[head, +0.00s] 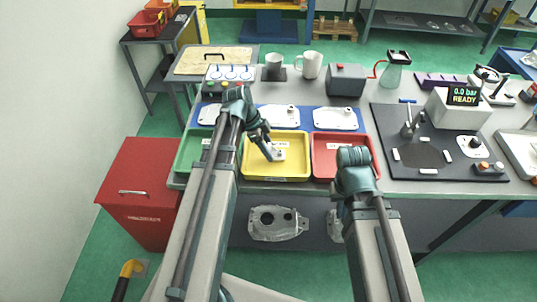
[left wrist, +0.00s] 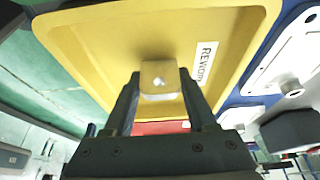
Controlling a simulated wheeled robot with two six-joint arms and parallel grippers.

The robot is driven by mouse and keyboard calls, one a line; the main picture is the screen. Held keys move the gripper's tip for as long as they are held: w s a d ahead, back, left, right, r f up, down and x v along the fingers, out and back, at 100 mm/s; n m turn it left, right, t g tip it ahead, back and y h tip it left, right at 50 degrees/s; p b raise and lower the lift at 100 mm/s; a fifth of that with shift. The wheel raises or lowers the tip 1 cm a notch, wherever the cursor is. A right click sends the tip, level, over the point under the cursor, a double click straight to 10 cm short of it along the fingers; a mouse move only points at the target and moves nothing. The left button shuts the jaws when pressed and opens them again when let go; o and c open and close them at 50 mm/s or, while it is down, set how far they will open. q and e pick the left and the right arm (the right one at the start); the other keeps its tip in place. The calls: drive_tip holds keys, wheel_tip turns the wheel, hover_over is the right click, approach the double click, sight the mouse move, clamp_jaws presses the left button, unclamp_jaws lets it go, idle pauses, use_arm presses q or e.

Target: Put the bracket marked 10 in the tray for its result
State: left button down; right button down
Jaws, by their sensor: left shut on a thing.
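My left gripper (head: 272,152) is over the yellow tray (head: 251,168), shut on a small pale metal piece, the bracket (head: 279,155). In the left wrist view the bracket (left wrist: 160,76) is between the fingers, its near end showing a bright round spot. The yellow tray (left wrist: 100,40) lies behind it, with a white label partly readable as "REWORK". I cannot tell whether the bracket touches the tray floor. Its number is not readable. My right arm's wrist (head: 354,170) is in front of the red tray (head: 333,140); its fingers cannot be made out.
The green tray (head: 187,153) is left of the yellow one, partly behind my left arm. Other castings (head: 337,118) lie on a blue mat behind the trays. A dark fixture board (head: 410,150) is at right.

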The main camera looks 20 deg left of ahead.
use_arm(q)
drive_tip(key=shift+f, duration=0.35)
use_arm(e)
drive_tip(key=shift+f, duration=0.3)
use_arm(q)
drive_tip(key=shift+f, duration=0.15)
drive_tip(key=shift+c, duration=1)
unclamp_jaws()
use_arm(e)
drive_tip(key=shift+f, duration=0.15)
